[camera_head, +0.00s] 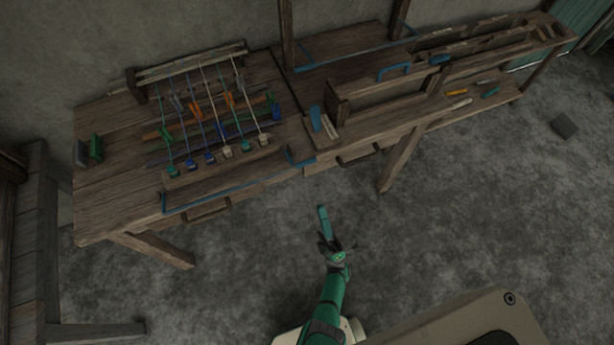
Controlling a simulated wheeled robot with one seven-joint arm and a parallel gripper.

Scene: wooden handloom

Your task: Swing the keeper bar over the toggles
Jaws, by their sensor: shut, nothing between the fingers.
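Several toggles in teal, blue and white hang at the front ends of the cords on the left loom bench; a blue toggle (209,158) is near the middle of the row. A thin blue bar (230,194) with bent ends runs along the bench's front edge, in front of the toggles and apart from them. It looks like the keeper bar, but I cannot tell for certain. My gripper (323,213) is shut and empty, over the floor in front of the bench, to the right of the blue bar and touching nothing.
The wooden bench (105,190) carries a back rail (190,66), orange and green clips among the cords, and green blocks (96,148) at left. A second bench with a wooden frame (385,92) and blue handle adjoins at right. Open floor (470,200) lies in front.

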